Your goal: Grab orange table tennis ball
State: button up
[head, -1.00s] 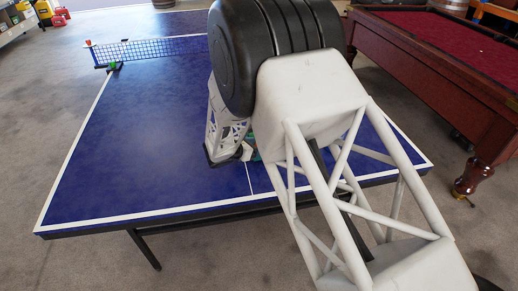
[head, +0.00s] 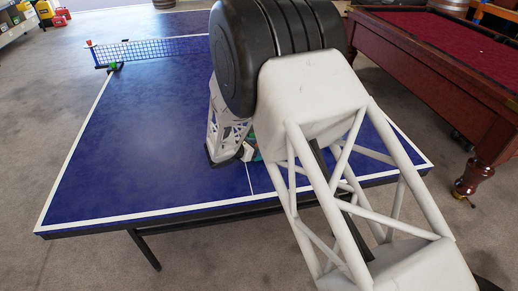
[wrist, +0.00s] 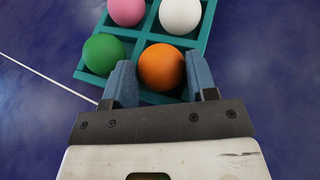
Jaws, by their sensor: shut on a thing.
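In the wrist view the orange ball (wrist: 162,66) is between the two blue fingers of my gripper (wrist: 163,84), which is shut on it. The ball shows at the near right compartment of a teal divided tray (wrist: 206,28). Whether it rests on the tray or is lifted cannot be told. In the head view my arm hides the ball and most of the tray.
The tray also holds a green ball (wrist: 103,54), a pink ball (wrist: 126,10) and a white ball (wrist: 180,14). It lies on the blue table tennis table (head: 130,150), whose left half is clear. A net (head: 165,50) crosses farther back. A pool table (head: 450,60) stands at right.

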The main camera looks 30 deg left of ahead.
jog(key=shift+s+d+f, duration=0.1)
jog(key=shift+d+f, duration=0.15)
jog(key=shift+f, duration=0.45)
jog(key=shift+r, duration=0.45)
jog(key=r, duration=0.3)
jog(key=shift+s, duration=0.2)
jog(key=s+d, duration=0.3)
jog(key=s+d+r, duration=0.1)
jog(key=s+d, duration=0.3)
jog(key=s+d+r, duration=0.1)
jog(key=s+d, duration=0.2)
jog(key=d, duration=0.1)
jog(key=shift+s, duration=0.3)
jog(key=shift+w, duration=0.1)
